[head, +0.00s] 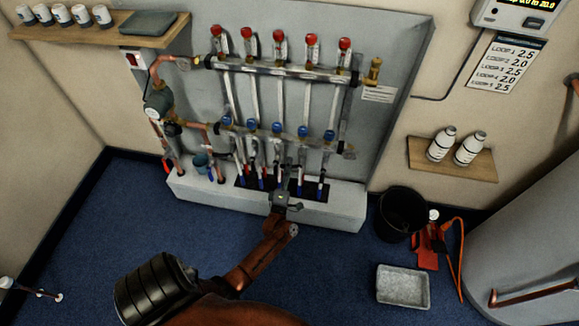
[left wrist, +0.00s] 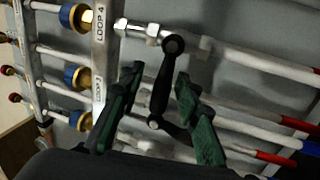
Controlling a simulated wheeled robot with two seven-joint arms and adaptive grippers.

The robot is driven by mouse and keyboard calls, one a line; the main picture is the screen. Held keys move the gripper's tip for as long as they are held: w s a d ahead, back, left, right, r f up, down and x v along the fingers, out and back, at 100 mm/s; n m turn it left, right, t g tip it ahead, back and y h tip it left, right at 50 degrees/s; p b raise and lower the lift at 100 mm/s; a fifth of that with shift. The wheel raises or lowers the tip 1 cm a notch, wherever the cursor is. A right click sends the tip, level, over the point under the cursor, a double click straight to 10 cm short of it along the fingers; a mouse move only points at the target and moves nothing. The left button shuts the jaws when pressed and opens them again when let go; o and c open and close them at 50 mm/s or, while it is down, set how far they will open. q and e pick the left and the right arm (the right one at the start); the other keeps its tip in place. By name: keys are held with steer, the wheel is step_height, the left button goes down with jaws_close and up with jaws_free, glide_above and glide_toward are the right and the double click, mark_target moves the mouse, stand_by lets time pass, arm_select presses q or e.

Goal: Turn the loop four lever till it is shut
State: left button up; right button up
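The manifold (head: 280,130) stands on the back panel with red-topped gauges on its upper bar and blue caps on its lower bar. In the left wrist view a "LOOP 4" label (left wrist: 100,38) marks the bar beside a pipe with a metal fitting. A black lever (left wrist: 162,85) hangs from this pipe, across the pipe's direction. My left gripper (left wrist: 157,88) is open, with one green finger on each side of the lever; no clear contact shows. In the head view the left gripper (head: 286,192) is below the lower bar, and the lever is too small to tell. My right gripper is not in view.
A white plinth (head: 340,210) runs under the manifold. Neighbouring loop pipes and another black lever part (left wrist: 178,132) lie close to my fingers. A black bin (head: 402,215), an orange-red tool and a grey tray (head: 403,287) stand on the floor at right.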

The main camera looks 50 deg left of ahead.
arm_select(q)
steer(key=v, duration=1.2)
